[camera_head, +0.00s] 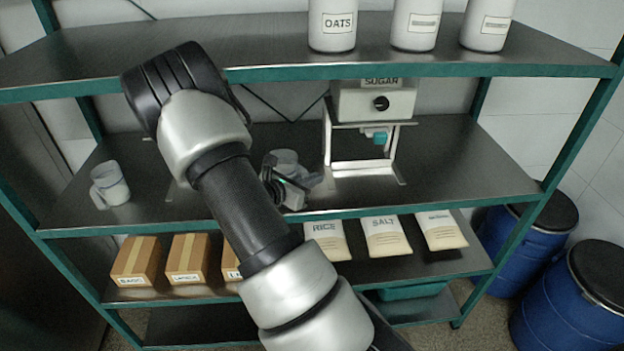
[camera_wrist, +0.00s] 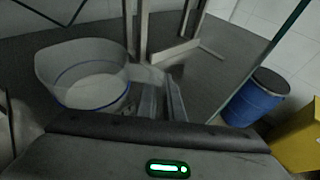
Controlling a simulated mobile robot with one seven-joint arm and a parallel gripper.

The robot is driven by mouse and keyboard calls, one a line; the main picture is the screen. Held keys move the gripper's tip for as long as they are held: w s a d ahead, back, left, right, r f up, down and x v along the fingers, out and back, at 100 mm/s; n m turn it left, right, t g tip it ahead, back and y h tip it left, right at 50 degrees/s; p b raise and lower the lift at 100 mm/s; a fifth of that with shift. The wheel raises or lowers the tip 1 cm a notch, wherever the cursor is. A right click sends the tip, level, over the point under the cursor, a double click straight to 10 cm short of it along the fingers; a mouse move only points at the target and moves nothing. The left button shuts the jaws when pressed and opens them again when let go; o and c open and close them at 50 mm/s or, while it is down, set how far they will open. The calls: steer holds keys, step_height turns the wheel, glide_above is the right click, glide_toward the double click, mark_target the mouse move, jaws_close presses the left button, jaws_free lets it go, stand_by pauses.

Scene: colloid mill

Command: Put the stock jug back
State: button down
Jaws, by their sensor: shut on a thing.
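A translucent grey jug with a blue line around it (camera_wrist: 85,72) is in my gripper (camera_wrist: 162,100). Its handle reaches between the two fingers, which are shut on it. In the head view the held jug (camera_head: 285,158) is partly hidden behind my arm, at the middle shelf (camera_head: 450,165), just left of the dispenser stand. I cannot tell whether its base touches the shelf. A second, similar pale jug (camera_head: 111,186) stands upright at the left of the same shelf. No label shows on either jug.
The SUGAR dispenser (camera_head: 372,102) stands on a white metal frame right of the held jug. OATS and other white containers (camera_head: 333,26) are on the top shelf. Boxes and bags, such as SALT (camera_head: 386,237), are below. The middle shelf is clear at the right.

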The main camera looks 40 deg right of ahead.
steer(key=shift+f, duration=0.2)
steer(key=c, duration=1.9)
jaws_free()
